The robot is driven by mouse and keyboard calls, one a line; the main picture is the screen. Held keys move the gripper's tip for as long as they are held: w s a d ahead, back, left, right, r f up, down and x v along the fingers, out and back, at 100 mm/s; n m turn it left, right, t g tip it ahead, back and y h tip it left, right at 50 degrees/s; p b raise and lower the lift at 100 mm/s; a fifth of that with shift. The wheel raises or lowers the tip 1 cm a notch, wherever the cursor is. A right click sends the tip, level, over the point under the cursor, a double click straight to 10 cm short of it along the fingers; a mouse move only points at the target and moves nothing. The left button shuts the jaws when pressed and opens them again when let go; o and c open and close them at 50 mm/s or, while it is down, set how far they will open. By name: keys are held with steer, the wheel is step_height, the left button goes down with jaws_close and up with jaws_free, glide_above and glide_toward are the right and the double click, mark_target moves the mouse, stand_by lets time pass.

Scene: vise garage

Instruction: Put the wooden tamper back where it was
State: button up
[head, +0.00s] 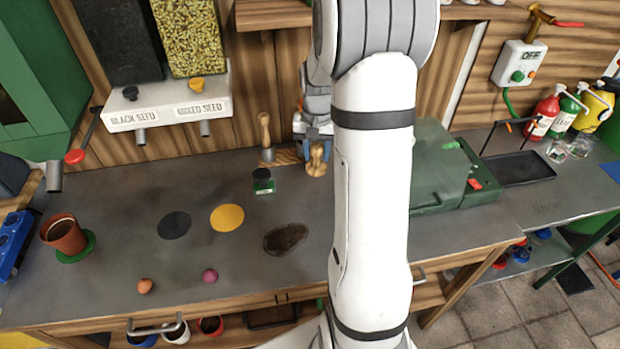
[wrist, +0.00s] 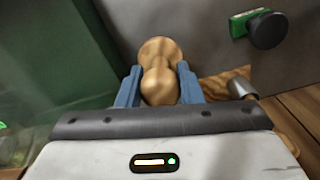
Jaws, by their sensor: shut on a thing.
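The wooden tamper (head: 317,162), turned in pale wood with a rounded knob, is at the back of the bench in the head view. In the wrist view the tamper (wrist: 160,62) sits between the blue fingers of my gripper (wrist: 160,88). My gripper (head: 316,132) is shut on it from above and behind, partly hidden by my arm. The tamper is close to the right end of a striped wooden board (head: 285,156). I cannot tell whether its lower end touches anything. The board also shows in the wrist view (wrist: 215,86).
A wooden-handled tool with a metal end (head: 265,135) stands at the board's left. A black-knobbed green stamp (head: 263,181) is in front of it. A green machine (head: 440,170) stands close on the right. A brown soil patch (head: 286,239) lies in front; bench around it is mostly clear.

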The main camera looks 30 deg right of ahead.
mark_target(318, 166)
step_height(318, 166, down, 6)
steer(key=shift+d+f+p, duration=0.15)
steer(key=shift+f+p, duration=0.1)
steer(key=shift+p, duration=0.05)
steer(key=shift+f, duration=0.1)
steer(key=o, duration=0.9)
step_height(318, 166, up, 12)
steer(key=shift+f+b, duration=0.1)
steer(key=shift+b, duration=0.3)
steer(key=s+a+r+n+t, duration=0.1)
steer(key=s+a+r+n, duration=0.1)
steer(key=s+a, duration=0.3)
steer(key=s+a+r+n+t, duration=0.1)
steer(key=s+a+r+n, duration=0.1)
steer(key=s+a, duration=0.3)
steer(key=s+a+r+n+t, duration=0.1)
steer(key=s+a+r+n, duration=0.1)
steer(key=s+a, duration=0.4)
steer(key=shift+s+r, duration=0.15)
steer(key=shift+s, duration=0.8)
steer(key=shift+s+r, duration=0.1)
steer(key=shift+s, duration=0.85)
